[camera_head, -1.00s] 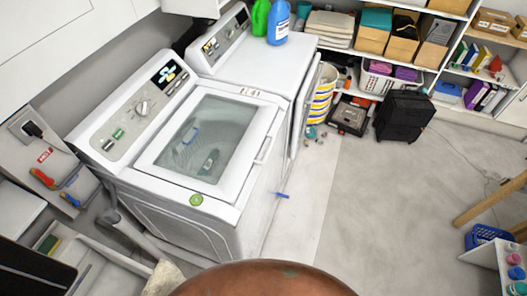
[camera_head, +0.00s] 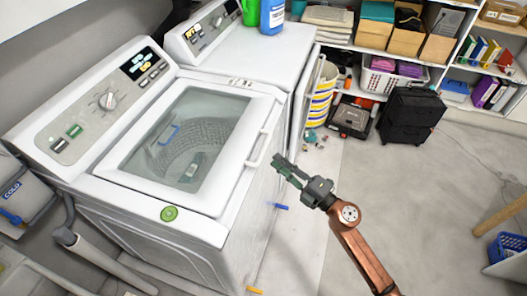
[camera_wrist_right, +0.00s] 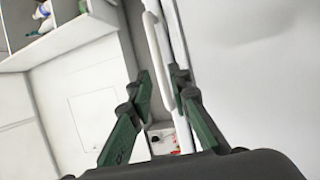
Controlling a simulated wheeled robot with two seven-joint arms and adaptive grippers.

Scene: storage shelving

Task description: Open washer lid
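The white washer (camera_head: 150,245) stands at the left with its glass-windowed lid (camera_head: 118,164) down and shut. A white bar handle (camera_head: 259,150) sits on the lid's right edge. My right gripper (camera_head: 281,168) is just right of the handle, pointing at it from the right side. In the right wrist view the gripper's green fingers (camera_wrist_right: 162,78) are apart. The white handle (camera_wrist_right: 156,50) shows in the gap between them; whether they touch it I cannot tell. My left gripper is not in view.
A second white machine (camera_head: 245,62) stands behind the washer, with a green bottle (camera_head: 250,12) and a blue bottle (camera_head: 272,16) on top. A black case (camera_head: 410,115) and a striped basket (camera_head: 321,95) stand by the shelves. The floor at right is mostly clear.

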